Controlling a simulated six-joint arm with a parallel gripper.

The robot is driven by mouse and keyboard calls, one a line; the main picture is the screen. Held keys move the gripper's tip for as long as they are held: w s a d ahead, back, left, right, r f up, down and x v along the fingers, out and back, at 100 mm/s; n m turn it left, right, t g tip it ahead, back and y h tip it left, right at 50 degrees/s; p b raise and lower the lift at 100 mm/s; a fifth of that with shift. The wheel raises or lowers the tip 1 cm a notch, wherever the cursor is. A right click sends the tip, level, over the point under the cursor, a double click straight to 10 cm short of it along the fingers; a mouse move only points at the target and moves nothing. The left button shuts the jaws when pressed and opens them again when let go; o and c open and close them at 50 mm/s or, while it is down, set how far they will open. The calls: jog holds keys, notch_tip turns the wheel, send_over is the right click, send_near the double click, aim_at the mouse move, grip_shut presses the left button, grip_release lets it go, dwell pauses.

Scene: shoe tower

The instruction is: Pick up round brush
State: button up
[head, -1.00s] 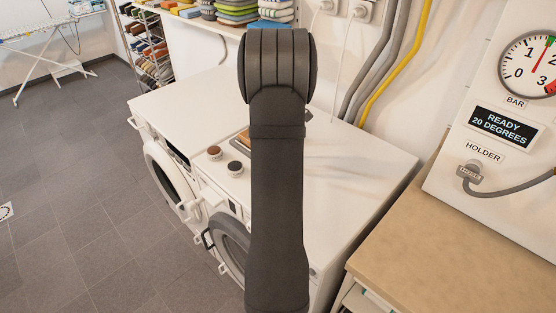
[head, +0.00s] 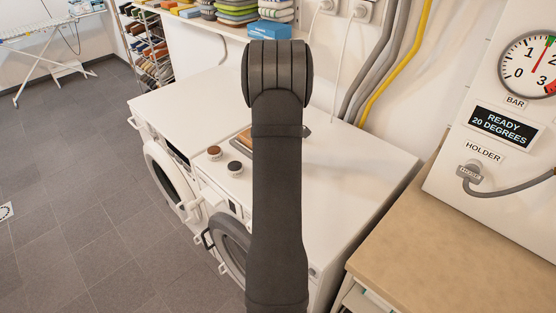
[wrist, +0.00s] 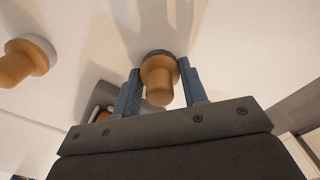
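A round brush (wrist: 159,78) with a tan knob handle and a dark rim stands on the white top in the wrist view. My gripper (wrist: 160,68) has its two blue fingers on either side of it, apart from each other. The fingertips are close to the brush's sides; contact cannot be made out. A second tan knob-shaped piece (wrist: 22,64) with a pale rim stands to the left. In the head view my arm hides the gripper and the round brush.
The white machine top (head: 345,170) is mostly clear to the right. A beige counter (head: 450,240) is at the right. Pipes run up the back wall.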

jog(key=shift+c, duration=1.2)
jog(key=shift+r, duration=0.55)
jog(key=r, duration=0.2)
jog(key=d+r, duration=0.1)
jog(key=shift+s+d+r, duration=0.1)
jog(key=shift+s+r, duration=0.25)
jog(key=shift+r, duration=0.05)
jog(key=s+d+r, duration=0.5)
jog(key=d+r, duration=0.1)
jog(key=d, duration=0.2)
jog(key=shift+s+d, duration=0.25)
jog(key=shift+d, duration=0.1)
